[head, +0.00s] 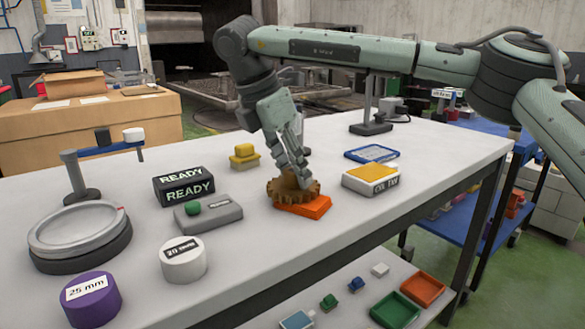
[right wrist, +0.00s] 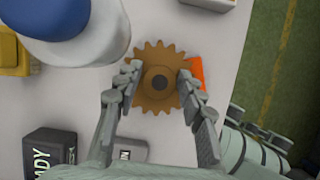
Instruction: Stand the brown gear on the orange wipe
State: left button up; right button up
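The brown gear (head: 281,192) lies roughly flat, hub up, over the orange wipe (head: 318,208). Its back-left teeth reach past the wipe's edge; whether its underside touches the wipe is hidden. In the right wrist view, the gear (right wrist: 155,50) shows its dark centre hole, with a bit of the orange wipe (right wrist: 196,72) at its right. My right gripper (head: 299,178) points down at the gear. Its fingers (right wrist: 158,78) lie on both sides of the hub, over the gear's edges. Whether they press on it is unclear. My left gripper is out of view.
A grey box with a green button (head: 208,215), the black READY box (head: 184,185) and a yellow block (head: 244,157) stand to the left. The table's front edge is near the wipe.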

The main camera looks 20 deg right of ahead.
jog(key=shift+o, duration=0.7)
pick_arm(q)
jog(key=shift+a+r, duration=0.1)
pick_arm(e)
jog(key=shift+r, duration=0.2)
jog(key=shift+v, duration=1.15)
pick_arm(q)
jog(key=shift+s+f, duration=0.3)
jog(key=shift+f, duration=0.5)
pick_arm(e)
jog(key=v, duration=0.9)
jog(key=shift+r, duration=0.3)
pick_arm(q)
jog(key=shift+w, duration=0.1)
pick_arm(e)
jog(key=shift+s+a, duration=0.1)
jog(key=shift+s, duration=0.05)
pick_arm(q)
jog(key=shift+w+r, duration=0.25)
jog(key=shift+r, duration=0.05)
